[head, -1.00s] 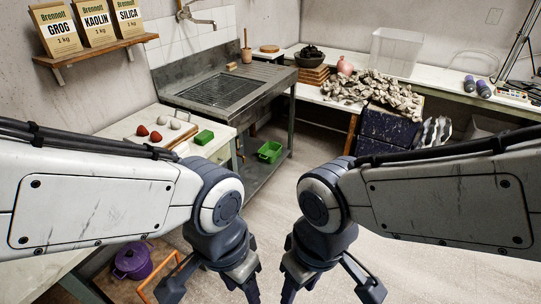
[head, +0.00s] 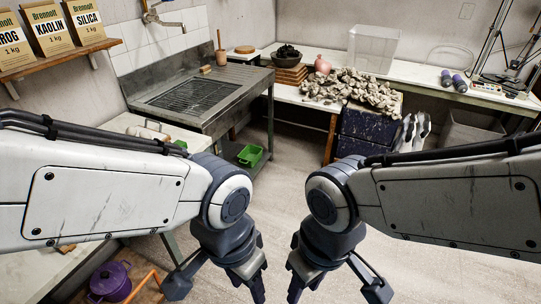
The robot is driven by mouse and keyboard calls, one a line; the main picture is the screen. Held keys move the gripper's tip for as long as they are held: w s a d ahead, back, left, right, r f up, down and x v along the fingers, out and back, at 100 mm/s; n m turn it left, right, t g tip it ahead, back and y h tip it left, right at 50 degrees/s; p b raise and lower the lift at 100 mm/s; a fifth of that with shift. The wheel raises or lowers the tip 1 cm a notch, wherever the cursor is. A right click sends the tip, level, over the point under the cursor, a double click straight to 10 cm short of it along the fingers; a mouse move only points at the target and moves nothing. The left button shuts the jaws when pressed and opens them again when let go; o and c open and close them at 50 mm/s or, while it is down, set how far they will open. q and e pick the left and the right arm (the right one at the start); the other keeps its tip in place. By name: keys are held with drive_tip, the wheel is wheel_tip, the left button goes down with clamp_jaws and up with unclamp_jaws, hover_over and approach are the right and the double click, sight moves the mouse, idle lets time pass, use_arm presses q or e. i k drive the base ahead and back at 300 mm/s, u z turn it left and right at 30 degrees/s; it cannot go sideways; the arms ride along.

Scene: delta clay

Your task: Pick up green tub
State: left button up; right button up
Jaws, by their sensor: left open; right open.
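The green tub (head: 250,155) sits low on the shelf under the metal sink, left of the middle in the head view. It looks open-topped and upright. My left gripper (head: 216,284) hangs in front of it, nearer to me and apart from it, open and empty. My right gripper (head: 336,285) is also open and empty, lower right of the tub and over the floor. Neither gripper touches anything.
The sink unit (head: 200,95) stands over the tub, with its leg beside it. A table (head: 130,122) at left is partly hidden by my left arm. A purple pot (head: 109,282) is at lower left. A dark blue crate (head: 365,137) stands at right. The middle floor is clear.

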sight(251, 154)
drive_tip(key=z, duration=0.6)
drive_tip(key=i, duration=3.15)
drive_tip(key=u, duration=1.2)
drive_tip(key=i, duration=0.7)
drive_tip(key=u, duration=0.4)
